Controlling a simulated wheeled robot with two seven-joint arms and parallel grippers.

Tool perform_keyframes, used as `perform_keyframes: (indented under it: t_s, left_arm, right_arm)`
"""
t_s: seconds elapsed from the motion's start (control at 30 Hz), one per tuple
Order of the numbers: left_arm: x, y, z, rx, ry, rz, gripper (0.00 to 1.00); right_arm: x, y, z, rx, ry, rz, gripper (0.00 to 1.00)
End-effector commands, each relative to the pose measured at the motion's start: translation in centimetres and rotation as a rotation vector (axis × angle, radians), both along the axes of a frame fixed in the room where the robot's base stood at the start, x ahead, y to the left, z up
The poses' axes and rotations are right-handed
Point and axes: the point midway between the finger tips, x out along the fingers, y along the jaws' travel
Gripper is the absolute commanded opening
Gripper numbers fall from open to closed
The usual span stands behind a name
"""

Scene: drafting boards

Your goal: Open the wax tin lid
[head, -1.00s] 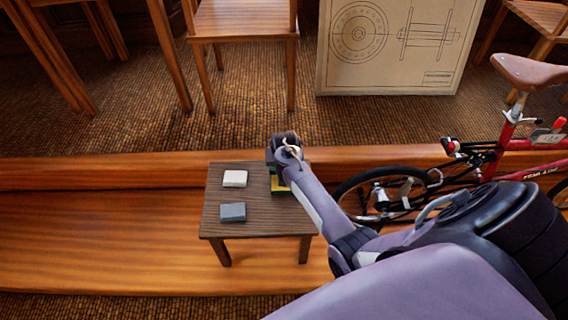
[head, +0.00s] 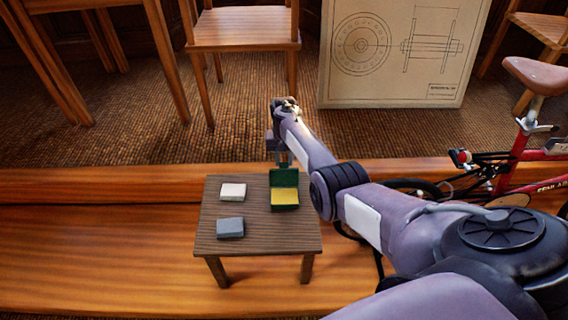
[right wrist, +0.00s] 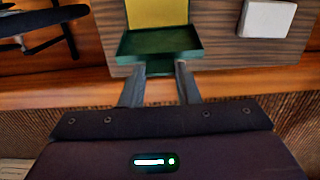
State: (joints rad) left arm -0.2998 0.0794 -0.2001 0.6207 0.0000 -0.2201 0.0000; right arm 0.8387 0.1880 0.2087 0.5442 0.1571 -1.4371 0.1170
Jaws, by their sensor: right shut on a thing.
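The wax tin shows yellow wax (head: 285,197) in its base on the small dark wooden table (head: 262,228). Its green lid (head: 284,178) stands raised at the far edge of the tin, so the tin is open. My right gripper (head: 283,165) is at the lid's far upper edge. In the right wrist view its two fingers (right wrist: 158,75) are shut on the edge of the green lid (right wrist: 160,42), with the yellow wax (right wrist: 157,12) beyond. My left gripper is not in view.
A white block (head: 233,192) and a grey block (head: 230,227) lie on the table's left part. A wooden step (head: 120,185) runs behind the table. A red bicycle (head: 525,150) stands at the right, and a chair (head: 243,30) stands at the back.

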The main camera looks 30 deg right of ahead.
Motion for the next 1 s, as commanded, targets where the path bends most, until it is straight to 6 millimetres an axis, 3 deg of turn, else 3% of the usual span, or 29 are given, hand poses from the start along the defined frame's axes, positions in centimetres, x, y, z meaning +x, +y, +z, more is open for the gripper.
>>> perform_keyframes:
  t_s: [0.67, 0.7, 0.87, 1.0]
  left_arm:
    - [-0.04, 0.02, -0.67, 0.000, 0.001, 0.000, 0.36]
    - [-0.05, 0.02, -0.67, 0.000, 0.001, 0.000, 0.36]
    - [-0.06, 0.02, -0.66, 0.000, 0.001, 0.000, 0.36]
    - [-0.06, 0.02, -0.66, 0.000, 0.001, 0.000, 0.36]
  right_arm:
    - [0.62, -0.43, 0.03, -0.006, -0.014, -0.002, 0.00]
    - [0.62, -0.43, 0.03, -0.006, -0.014, -0.002, 0.30]
    - [0.52, -0.34, -0.06, -0.005, -0.010, -0.001, 0.51]
    - [0.46, -0.28, -0.12, -0.003, -0.007, -0.001, 0.51]
